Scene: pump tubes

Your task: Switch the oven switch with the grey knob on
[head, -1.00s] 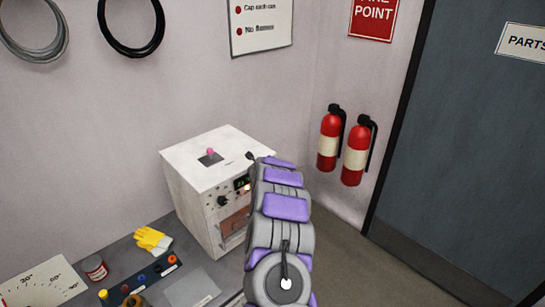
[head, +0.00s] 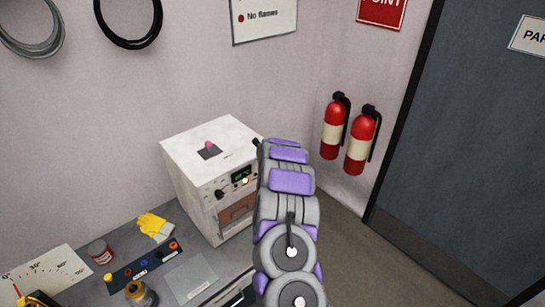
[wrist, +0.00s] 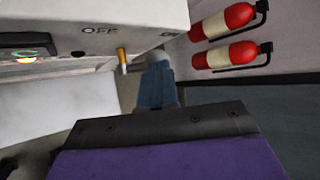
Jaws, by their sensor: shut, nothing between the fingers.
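The oven is a white box (head: 186,156) on the bench in the head view. Its front has a green display (head: 240,174) and a dark knob (head: 220,193). In the wrist view its panel (wrist: 80,14) carries OFF and ON lettering. A short orange-and-pale lever (wrist: 123,60) sticks out between the two labels. My gripper (wrist: 157,75) is shut beside the lever, just right of it. A rounded grey end shows at its tip; I cannot tell whether this is the grey knob or my fingertip. In the head view my arm hides the oven's right side and my fingers.
Two fire extinguishers (head: 346,135) hang on the wall to the right, near a dark door (head: 465,150). Yellow gloves (head: 154,226), a red can (head: 100,252) and a small switch panel (head: 143,266) are on the bench left of my arm. Floor is open at right.

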